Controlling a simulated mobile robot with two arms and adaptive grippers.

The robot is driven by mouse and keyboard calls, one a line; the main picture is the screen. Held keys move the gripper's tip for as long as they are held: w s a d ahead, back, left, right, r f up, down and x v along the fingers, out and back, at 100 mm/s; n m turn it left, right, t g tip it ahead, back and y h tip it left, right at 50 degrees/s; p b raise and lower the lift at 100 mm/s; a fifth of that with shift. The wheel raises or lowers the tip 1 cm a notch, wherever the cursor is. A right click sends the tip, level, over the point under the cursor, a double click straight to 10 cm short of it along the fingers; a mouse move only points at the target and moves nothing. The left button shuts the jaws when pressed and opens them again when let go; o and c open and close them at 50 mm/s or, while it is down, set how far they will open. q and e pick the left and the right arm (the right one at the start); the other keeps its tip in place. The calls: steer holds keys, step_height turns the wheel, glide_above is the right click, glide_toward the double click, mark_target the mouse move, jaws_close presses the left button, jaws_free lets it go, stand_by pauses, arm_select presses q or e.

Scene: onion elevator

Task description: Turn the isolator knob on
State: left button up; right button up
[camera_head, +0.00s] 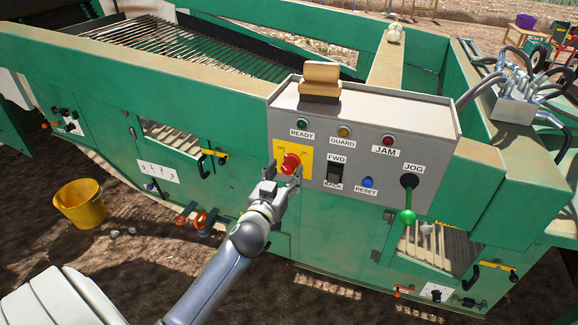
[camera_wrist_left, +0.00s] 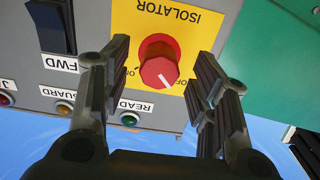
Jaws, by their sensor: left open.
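The red round isolator knob (camera_head: 290,163) sits on a yellow plate (camera_head: 306,172) at the left of the grey control panel. It also shows in the left wrist view (camera_wrist_left: 158,62), where the picture is upside down. Its white mark points to the lower right there, nearer the OFF label on the right than the ON label on the left. My left gripper (camera_head: 282,174) is open. In the left wrist view its fingers stand on either side of the knob, with yellow gaps between. My right gripper is not in view.
The grey panel (camera_head: 364,118) also carries ready, guard and jam lamps, a black FWD switch (camera_head: 335,170), a blue reset button (camera_head: 368,182) and a green-tipped jog lever (camera_head: 407,216). A yellow bucket (camera_head: 80,204) stands on the soil at left.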

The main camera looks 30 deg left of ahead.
mark_target(287, 171)
arm_select(q)
steer(key=shift+x, duration=1.7)
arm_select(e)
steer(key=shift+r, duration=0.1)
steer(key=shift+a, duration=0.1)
arm_select(q)
steer(key=c, duration=1)
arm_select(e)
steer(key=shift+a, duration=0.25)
